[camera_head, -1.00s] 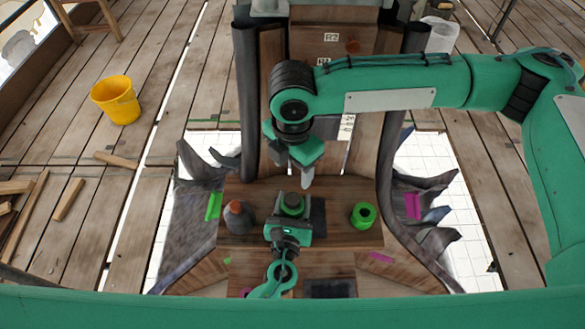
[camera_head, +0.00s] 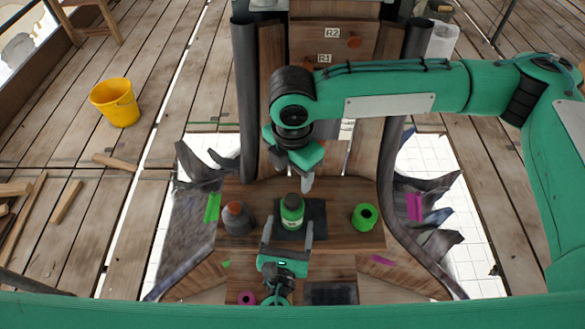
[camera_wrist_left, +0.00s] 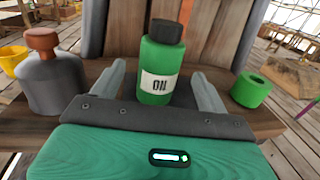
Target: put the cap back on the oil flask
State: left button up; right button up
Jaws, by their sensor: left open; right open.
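The green oil flask (camera_head: 291,214) stands upright on a dark pad (camera_head: 318,214) in the middle of the wooden shelf. A dark cap (camera_head: 293,199) sits on its top; the wrist view shows the cap (camera_wrist_left: 167,30) over the flask (camera_wrist_left: 158,72) with its OIL label facing my left gripper. My left gripper (camera_head: 288,230) is open on the near side of the flask, its fingers spread and pointing toward it. It holds nothing. My right gripper (camera_head: 294,172) is open and empty, above and behind the flask, with its fingers pointing down.
A grey bottle with a reddish-brown top (camera_head: 238,218) stands left of the flask. A green ring-shaped roll (camera_head: 365,216) lies to the right. Dark curved side posts and a wooden panel rise behind the shelf. A yellow bucket (camera_head: 115,102) is on the floor at left.

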pick_arm(q)
jog(key=s+a+b, duration=0.1)
jog(key=s, duration=0.5)
jog(key=shift+s, duration=0.3)
pick_arm(e)
jog(key=shift+f, duration=0.95)
